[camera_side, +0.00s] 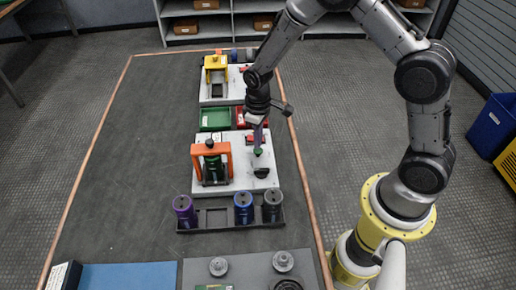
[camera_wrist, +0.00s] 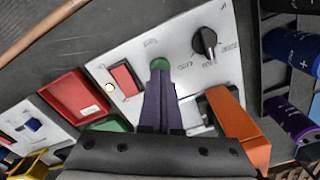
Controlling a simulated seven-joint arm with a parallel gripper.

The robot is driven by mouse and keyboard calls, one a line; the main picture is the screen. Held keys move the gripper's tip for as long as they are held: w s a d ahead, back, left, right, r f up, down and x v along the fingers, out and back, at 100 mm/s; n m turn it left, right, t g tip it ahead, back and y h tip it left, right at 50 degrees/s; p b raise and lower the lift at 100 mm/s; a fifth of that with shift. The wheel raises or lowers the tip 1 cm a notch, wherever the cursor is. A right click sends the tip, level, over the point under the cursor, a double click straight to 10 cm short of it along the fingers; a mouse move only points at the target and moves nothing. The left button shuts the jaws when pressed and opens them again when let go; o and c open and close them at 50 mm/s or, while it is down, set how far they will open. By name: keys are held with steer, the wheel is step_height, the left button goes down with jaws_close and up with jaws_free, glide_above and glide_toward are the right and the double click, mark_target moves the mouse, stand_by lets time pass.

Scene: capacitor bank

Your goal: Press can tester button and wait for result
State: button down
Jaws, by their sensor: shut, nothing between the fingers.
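The can tester is a white panel (camera_side: 235,181) with an orange frame (camera_side: 228,158) around a dark green can (camera_side: 213,168). The panel also shows in the wrist view (camera_wrist: 185,75). It carries a green button (camera_wrist: 159,63), a black knob (camera_wrist: 206,42), a red rectangular window (camera_wrist: 125,79) and a small white round lamp (camera_wrist: 110,88). My gripper (camera_wrist: 160,78) is shut and empty, pointing down at the green button. Its tips cover the button's near edge in the wrist view; I cannot tell whether they touch it. In the side view my gripper (camera_side: 257,148) is over the panel's right part.
A rack (camera_side: 218,228) with purple (camera_side: 184,210), blue (camera_side: 243,208) and dark grey (camera_side: 272,206) cans stands in front of the tester. Green (camera_side: 214,119) and red (camera_wrist: 75,108) bins lie behind it. A yellow-framed station (camera_side: 215,63) is farther back. The mat on the left is clear.

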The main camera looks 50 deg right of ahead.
steer(key=shift+r, duration=2.2)
steer(key=shift+w+r, duration=0.1)
steer(key=shift+r, duration=0.15)
steer(key=s+r+t, duration=0.2)
steer(key=s+r, duration=0.1)
steer(key=r, duration=0.7)
steer(key=s+r+t, duration=0.2)
steer(key=r+t, duration=0.1)
steer(key=r, duration=0.7)
steer(key=s+d+r+m+t, duration=0.1)
steer(key=s+r, duration=0.4)
steer(key=s, duration=0.5)
steer(key=s+f+m, duration=0.2)
steer(key=s+f, duration=0.1)
steer(key=s, duration=0.6)
steer(key=shift+s, duration=0.2)
